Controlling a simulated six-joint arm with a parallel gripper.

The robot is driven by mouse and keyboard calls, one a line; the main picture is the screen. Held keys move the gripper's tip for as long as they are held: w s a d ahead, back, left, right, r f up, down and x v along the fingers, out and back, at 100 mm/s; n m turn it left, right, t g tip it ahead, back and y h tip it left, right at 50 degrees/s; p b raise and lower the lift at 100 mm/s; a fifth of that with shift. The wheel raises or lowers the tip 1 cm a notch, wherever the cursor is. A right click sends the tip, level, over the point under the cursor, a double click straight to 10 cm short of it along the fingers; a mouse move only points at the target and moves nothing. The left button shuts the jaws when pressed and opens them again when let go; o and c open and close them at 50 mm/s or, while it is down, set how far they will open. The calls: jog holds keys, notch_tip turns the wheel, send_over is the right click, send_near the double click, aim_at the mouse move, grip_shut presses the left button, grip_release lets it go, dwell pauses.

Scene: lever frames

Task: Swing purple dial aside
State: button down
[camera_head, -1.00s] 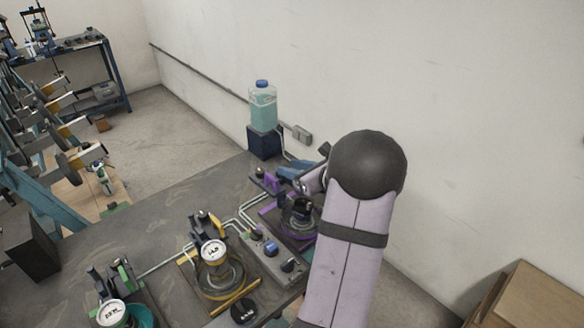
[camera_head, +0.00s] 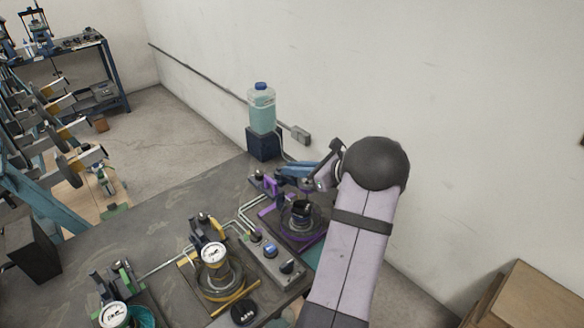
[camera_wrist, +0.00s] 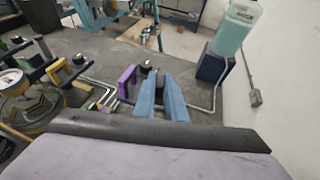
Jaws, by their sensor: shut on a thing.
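The purple station (camera_head: 303,238) stands at the far right of the bench, with a dark round body and a purple rim. Its purple bracket (camera_head: 270,185) is at its back left and also shows in the wrist view (camera_wrist: 126,82), just left of my fingers. My gripper (camera_head: 290,172) has blue fingers, seen close together in the wrist view (camera_wrist: 160,98), above the back of the station. It is shut on a part of the purple dial. The held part and the dial's face are hidden by my fingers and wrist.
A yellow station with a white dial (camera_head: 214,252) is to the left, and a green one (camera_head: 114,314) farther left. A grey control box (camera_head: 272,255) and pipes lie between stations. A bottle on a blue block (camera_head: 263,145) stands behind, near the wall.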

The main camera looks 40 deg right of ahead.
jog(key=shift+w+d+n+g+y+p, duration=0.15)
jog(key=shift+d+n+g+y, duration=0.2)
jog(key=shift+n+y, duration=0.4)
jog(key=shift+w+d+n+g+y+p, duration=0.1)
jog(key=shift+d+n+g+y+p, duration=0.15)
jog(key=shift+n+y, duration=0.45)
jog(key=shift+w+d+n+g+y+p, duration=0.15)
jog(key=shift+d+n+g+y, duration=0.2)
jog(key=shift+n+y, duration=0.35)
jog(key=shift+w+n+g+y, duration=0.1)
jog(key=shift+n+g+y, duration=0.2)
jog(key=shift+y, duration=0.25)
jog(key=c, duration=1.8)
grip_release()
